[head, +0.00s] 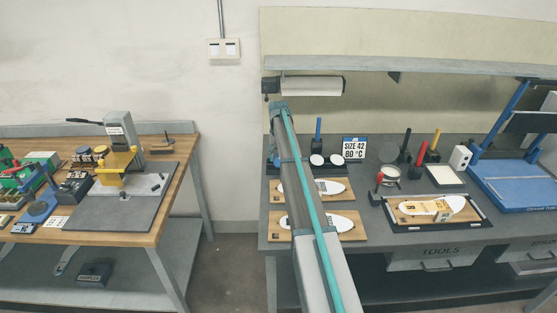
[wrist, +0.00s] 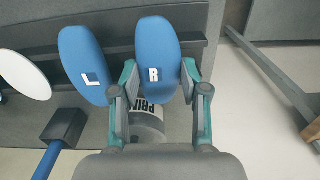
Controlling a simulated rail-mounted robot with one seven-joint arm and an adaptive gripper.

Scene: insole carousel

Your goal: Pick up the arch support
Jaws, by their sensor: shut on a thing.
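Two blue, rounded, elongated pads lie side by side in the wrist view, one marked L (wrist: 85,62) and one marked R (wrist: 155,45). They look like the arch supports. My gripper (wrist: 160,68) has its fingers on either side of the R pad's near end and is shut on it. The L pad is just left of the left finger. I cannot tell whether the R pad is clear of the dark rack (wrist: 195,35) under it. In the head view my arm hides the gripper and most of this spot.
A grey can (wrist: 148,118) with a partly hidden label stands between and below my fingers. A dark block with a blue handle (wrist: 62,128) and a white oval (wrist: 20,75) are to the left. Boards with white insoles (head: 335,186) lie on the grey bench (head: 375,245).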

